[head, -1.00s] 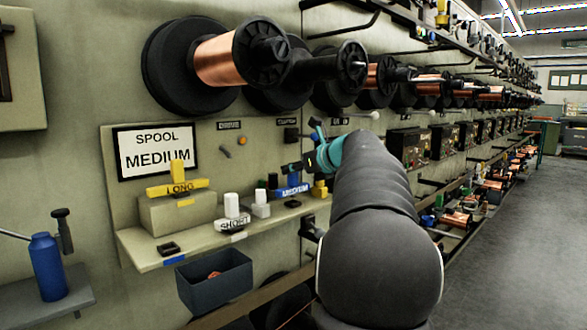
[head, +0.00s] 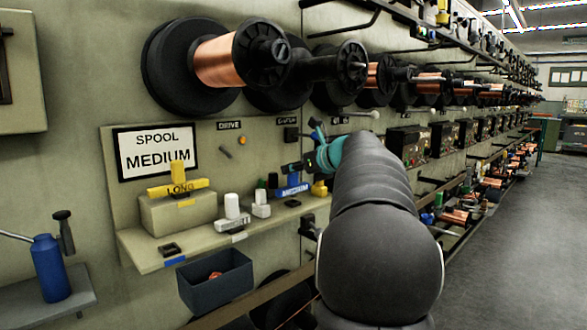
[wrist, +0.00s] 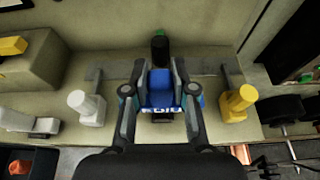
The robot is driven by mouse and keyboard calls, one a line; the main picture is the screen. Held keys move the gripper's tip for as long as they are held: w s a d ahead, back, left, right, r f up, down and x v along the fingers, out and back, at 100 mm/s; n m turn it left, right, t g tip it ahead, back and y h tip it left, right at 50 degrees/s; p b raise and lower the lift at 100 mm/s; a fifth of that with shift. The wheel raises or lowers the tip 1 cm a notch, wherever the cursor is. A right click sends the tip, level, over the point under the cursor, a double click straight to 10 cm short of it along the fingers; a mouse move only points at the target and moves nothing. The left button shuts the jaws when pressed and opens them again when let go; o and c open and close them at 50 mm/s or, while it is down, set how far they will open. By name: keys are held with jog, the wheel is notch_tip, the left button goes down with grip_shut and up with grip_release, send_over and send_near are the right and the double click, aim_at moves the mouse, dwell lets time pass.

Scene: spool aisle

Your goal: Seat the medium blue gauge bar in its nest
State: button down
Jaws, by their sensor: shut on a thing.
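The medium blue gauge bar (head: 292,190), lettered MEDIUM, is at the right part of the shelf. In the wrist view its blue block (wrist: 160,92) sits between my fingers, with part of its lettered face showing below. My gripper (wrist: 160,86) is shut on it; in the head view the gripper (head: 306,165) is partly hidden behind my arm. I cannot tell whether the bar touches the shelf. A small dark nest (head: 170,249) with a blue tag (head: 174,261) is at the shelf's front left, apart from the bar.
A yellow piece (wrist: 237,103) is close right of my gripper. A dark bin (head: 215,282) hangs below the shelf.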

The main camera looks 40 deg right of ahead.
jog(key=shift+f+b, duration=0.7)
jog(key=shift+f, duration=0.45)
jog(key=c, duration=0.9)
grip_release()
jog(key=shift+o, duration=0.2)
jog(key=v, duration=1.2)
